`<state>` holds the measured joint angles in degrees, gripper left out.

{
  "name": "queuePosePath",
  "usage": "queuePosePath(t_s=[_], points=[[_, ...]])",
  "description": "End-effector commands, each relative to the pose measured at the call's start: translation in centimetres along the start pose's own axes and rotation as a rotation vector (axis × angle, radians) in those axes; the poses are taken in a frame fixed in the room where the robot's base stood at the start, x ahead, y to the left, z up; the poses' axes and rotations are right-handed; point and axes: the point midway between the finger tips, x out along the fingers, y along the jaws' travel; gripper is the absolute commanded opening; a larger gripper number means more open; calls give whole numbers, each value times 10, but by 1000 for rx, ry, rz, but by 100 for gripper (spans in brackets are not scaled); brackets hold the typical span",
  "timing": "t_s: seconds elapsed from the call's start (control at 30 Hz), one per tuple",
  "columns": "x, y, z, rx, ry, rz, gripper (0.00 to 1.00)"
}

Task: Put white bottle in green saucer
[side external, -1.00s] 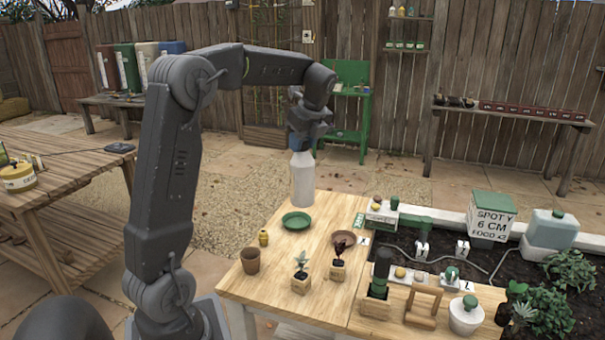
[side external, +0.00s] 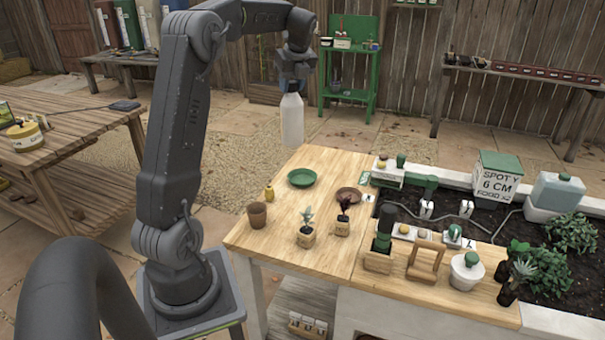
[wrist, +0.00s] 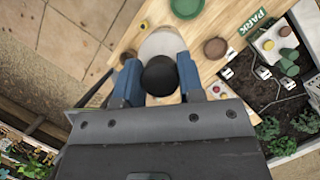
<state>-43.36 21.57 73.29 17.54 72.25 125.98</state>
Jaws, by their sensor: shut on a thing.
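My gripper (side external: 291,84) is shut on the upper part of the white bottle (side external: 291,122), which hangs upright in the air near the far left end of the table. In the wrist view, the bottle's dark cap (wrist: 160,76) sits between my blue fingers, with its white body (wrist: 160,44) below. The green saucer (side external: 302,178) lies on the wooden table and looks empty. In the side view the bottle's base appears above and slightly left of it, apart from it. The saucer also shows at the top edge of the wrist view (wrist: 187,7).
The table (side external: 330,160) is bare behind the green saucer. A planted bed (side external: 480,225) lies to the right.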

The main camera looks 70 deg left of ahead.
Motion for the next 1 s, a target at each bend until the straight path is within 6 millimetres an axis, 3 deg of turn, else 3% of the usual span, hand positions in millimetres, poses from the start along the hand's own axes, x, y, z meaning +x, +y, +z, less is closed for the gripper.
queuePosePath(t_s=[0.1,0.3,0.57,0.77,1.0], points=[[42,11,24,41,2,-16,0],[91,28,51,99,-8,-46,0],[119,39,65,134,-20,-64,0],[130,20,55,140,-19,-66,0],[149,-23,32,141,-19,-66,0]])
